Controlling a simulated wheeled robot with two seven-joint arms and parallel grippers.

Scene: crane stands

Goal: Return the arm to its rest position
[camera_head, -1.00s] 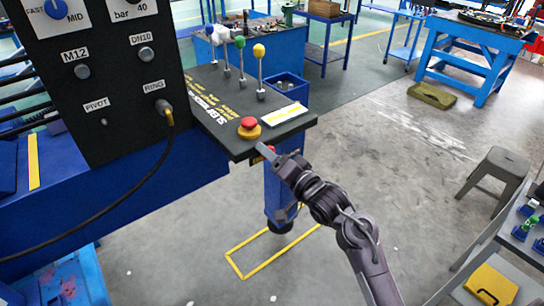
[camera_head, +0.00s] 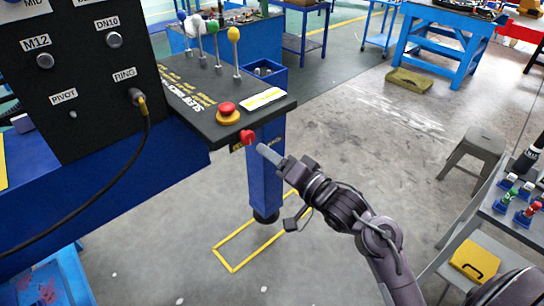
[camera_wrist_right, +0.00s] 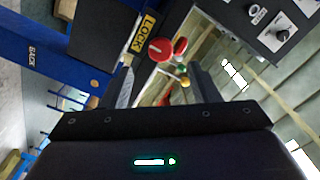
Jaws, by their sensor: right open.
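My right arm reaches in from the lower right. Its gripper (camera_head: 268,154) is just beside and below the red knob (camera_head: 247,137) on the front edge of the black control console (camera_head: 205,122); a small gap shows between them. In the right wrist view the two fingers (camera_wrist_right: 165,88) stand apart with nothing held between them. Beyond them are a red round knob (camera_wrist_right: 160,49) and a yellow LOCK label (camera_wrist_right: 143,33). My left gripper is not in view.
A red stop button (camera_head: 228,108) and several levers (camera_head: 236,58) top the console. A blue post (camera_head: 262,185) stands below it, by a yellow floor outline (camera_head: 232,265). A grey stool (camera_head: 474,155) and shelf cart (camera_head: 505,225) stand right. Open floor (camera_head: 350,140) lies between.

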